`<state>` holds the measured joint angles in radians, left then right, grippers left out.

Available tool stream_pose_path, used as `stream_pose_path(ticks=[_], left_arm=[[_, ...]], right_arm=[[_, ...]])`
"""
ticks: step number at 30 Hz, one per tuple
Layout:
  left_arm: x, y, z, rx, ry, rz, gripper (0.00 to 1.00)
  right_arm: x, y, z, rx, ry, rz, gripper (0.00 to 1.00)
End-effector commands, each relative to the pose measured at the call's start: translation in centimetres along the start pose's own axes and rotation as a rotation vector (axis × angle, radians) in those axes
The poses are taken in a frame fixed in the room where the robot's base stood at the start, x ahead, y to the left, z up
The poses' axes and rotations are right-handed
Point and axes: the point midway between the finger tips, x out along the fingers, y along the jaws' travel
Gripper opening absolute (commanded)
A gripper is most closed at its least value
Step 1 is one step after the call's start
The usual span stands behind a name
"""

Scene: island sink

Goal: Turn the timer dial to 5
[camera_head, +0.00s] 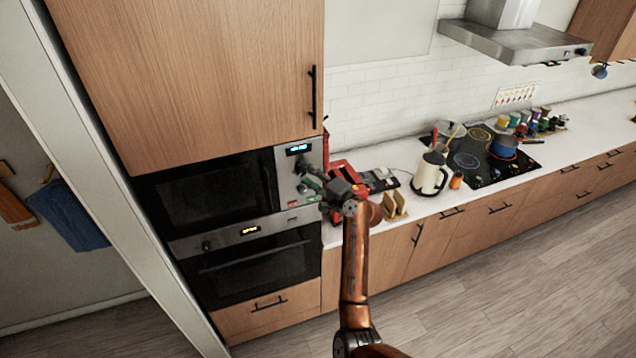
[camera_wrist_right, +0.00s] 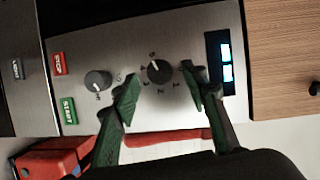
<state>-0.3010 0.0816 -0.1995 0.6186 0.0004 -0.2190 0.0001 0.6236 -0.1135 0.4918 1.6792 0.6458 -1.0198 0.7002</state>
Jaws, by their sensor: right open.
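The microwave control panel (camera_head: 288,173) is a steel strip beside the dark microwave door. In the right wrist view, a round dark dial (camera_wrist_right: 160,71) with markings around it sits nearest the lit display. A second dial (camera_wrist_right: 97,80) sits nearer the red STOP button and green START button. I cannot tell from the labels which is the timer dial. My right gripper (camera_wrist_right: 160,88) is open, its green-padded fingers on either side of the dial nearest the display, with no clear contact. The gripper also shows at the panel in the head view (camera_head: 306,178). My left gripper is not in view.
An oven (camera_head: 255,270) is below the microwave (camera_head: 210,190). A red toolbox-like object (camera_head: 343,168) stands on the counter right beside the panel. The floor in front is clear.

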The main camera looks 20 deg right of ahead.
Motion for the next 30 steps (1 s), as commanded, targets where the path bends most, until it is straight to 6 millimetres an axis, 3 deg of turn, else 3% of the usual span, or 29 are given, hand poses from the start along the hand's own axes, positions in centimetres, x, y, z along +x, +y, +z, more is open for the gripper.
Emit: stream_pose_path(ticks=[9,15,21,30], left_arm=[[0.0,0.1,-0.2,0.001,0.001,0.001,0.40],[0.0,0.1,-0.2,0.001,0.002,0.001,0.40],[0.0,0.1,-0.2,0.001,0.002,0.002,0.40],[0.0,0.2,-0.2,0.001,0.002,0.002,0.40]], right_arm=[[-6.5,0.2,-0.1,-0.002,0.002,0.002,0.41],[-9.7,0.1,0.0,0.000,0.001,0.002,0.41],[-10.9,0.1,0.1,0.000,-0.001,0.003,0.41],[-10.9,0.1,0.1,0.001,-0.001,0.003,0.41]])
